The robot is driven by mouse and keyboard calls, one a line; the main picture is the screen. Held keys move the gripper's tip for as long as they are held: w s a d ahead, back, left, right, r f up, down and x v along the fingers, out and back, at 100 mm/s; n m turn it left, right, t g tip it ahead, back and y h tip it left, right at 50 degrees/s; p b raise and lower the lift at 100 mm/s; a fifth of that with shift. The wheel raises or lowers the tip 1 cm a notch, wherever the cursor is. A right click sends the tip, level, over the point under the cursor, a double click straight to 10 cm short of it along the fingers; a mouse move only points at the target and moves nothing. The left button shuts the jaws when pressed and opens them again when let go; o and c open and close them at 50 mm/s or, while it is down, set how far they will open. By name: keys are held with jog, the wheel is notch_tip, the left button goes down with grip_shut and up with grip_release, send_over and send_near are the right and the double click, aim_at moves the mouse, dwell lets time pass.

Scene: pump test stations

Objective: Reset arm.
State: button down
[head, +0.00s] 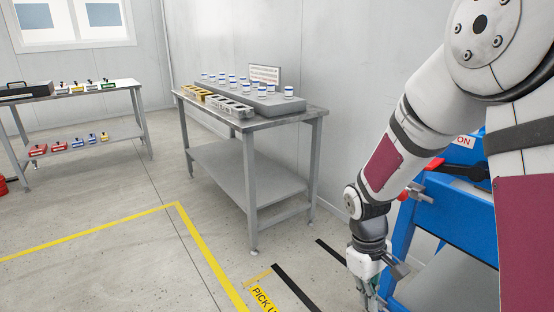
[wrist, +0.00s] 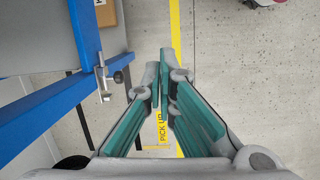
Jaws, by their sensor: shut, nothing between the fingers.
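My gripper (wrist: 163,75) points down in the wrist view, its teal-lined fingers closed together at the tips with nothing between them. In the head view my gripper (head: 372,300) hangs at the lower right, cut off by the bottom edge. My arm comes down from the upper right and is bent. The gripper is in front of the blue frame of a station (head: 401,240) and above the floor. The fingertips are largely out of the head view.
A grey table (head: 245,165) at centre carries a rack with several white-capped jars. A second table (head: 125,90) at left holds small coloured boxes on two levels. Blue beams (wrist: 45,125) lie left of my gripper in the wrist view. Yellow-lined floor (head: 110,230) at front left is clear.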

jog(key=s+r+m+t, duration=0.2)
jog(key=s+r+m, duration=0.3)
jog(key=s+r, duration=1.35)
jog(key=s+a+r+m+y, duration=0.1)
jog(key=s+r+y, duration=0.1)
jog(key=s, duration=0.6)
notch_tip(320, 180, up, 29)
jog(key=t+p, duration=0.4)
jog(key=p, duration=2.3)
jog(key=shift+d, duration=0.1)
